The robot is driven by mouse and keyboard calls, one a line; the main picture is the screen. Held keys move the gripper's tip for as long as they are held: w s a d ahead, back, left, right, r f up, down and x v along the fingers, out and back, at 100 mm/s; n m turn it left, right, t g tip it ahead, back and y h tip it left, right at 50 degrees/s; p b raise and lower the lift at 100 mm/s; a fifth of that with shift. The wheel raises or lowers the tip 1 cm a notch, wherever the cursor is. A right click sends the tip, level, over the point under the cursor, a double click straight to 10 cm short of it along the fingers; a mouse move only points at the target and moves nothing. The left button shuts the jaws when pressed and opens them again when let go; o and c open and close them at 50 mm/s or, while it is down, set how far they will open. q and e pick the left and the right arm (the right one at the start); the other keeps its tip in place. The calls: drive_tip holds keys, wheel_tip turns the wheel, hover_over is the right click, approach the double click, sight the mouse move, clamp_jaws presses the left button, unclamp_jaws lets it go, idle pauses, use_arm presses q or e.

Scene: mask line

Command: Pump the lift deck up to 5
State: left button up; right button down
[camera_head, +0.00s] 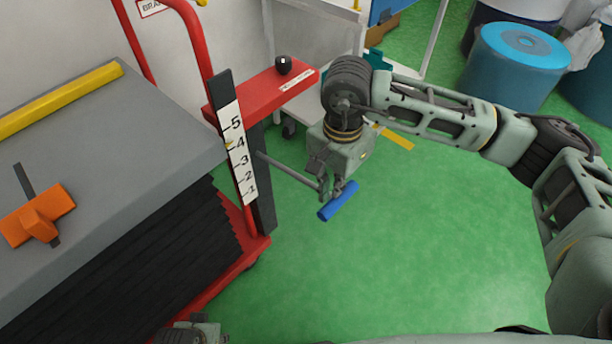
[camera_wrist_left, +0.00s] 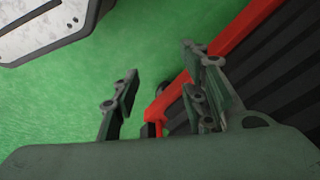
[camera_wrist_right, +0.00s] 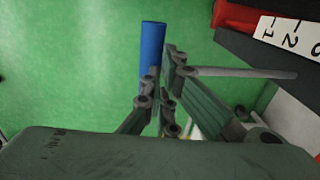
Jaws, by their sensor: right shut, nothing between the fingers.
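The lift deck (camera_head: 150,110) is a grey platform over black bellows (camera_head: 130,260) on a red frame. Its upright scale (camera_head: 240,150) reads 1 to 5, and a small yellow pointer (camera_head: 229,146) sits close to the 4. A thin grey lever (camera_head: 288,172) sticks out from the scale post and ends at a blue bar (camera_head: 340,201). My right gripper (camera_head: 335,190) is shut and empty, right at the blue bar; whether it touches is unclear. The bar also shows in the right wrist view (camera_wrist_right: 152,45). My left gripper (camera_wrist_left: 160,90) is open and empty beside the red frame.
A red arm with a black knob (camera_head: 283,65) is above the lever. An orange block (camera_head: 38,214) and a yellow bar (camera_head: 60,100) are on the deck. Blue drums (camera_head: 515,65) stand at the back right. Green floor is clear in front.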

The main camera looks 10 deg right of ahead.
sight(333, 199)
drive_tip(key=shift+f+b, duration=0.3)
drive_tip(key=shift+f, duration=0.15)
drive_tip(key=shift+f+b, duration=1.25)
drive_tip(key=shift+f, duration=0.05)
use_arm(q)
drive_tip(key=shift+r+t, duration=0.5)
drive_tip(key=shift+r, duration=6.5)
use_arm(e)
drive_tip(key=shift+f+b, duration=0.7)
drive_tip(key=shift+f, duration=0.05)
wheel_tip(333, 199, down, 2)
drive_tip(key=shift+w+a+f+b, duration=0.1)
drive_tip(key=shift+w+f+b, duration=0.05)
drive_tip(key=shift+b, duration=0.95)
use_arm(q)
drive_tip(key=w+d+r+t+h+b, duration=0.1)
drive_tip(key=w+d+r+t, duration=0.2)
drive_tip(key=w+r+t, duration=0.2)
drive_tip(key=w+d+r+t+h+b, duration=0.2)
drive_tip(key=w+r+t, duration=0.4)
drive_tip(key=w, duration=0.5)
drive_tip(key=shift+w+d+r+m+b, duration=0.2)
drive_tip(key=shift+d+r+m+b, duration=0.1)
drive_tip(key=shift+d+r, duration=0.15)
use_arm(e)
drive_tip(key=shift+w+a+f, duration=0.1)
drive_tip(key=shift+f, duration=1.9)
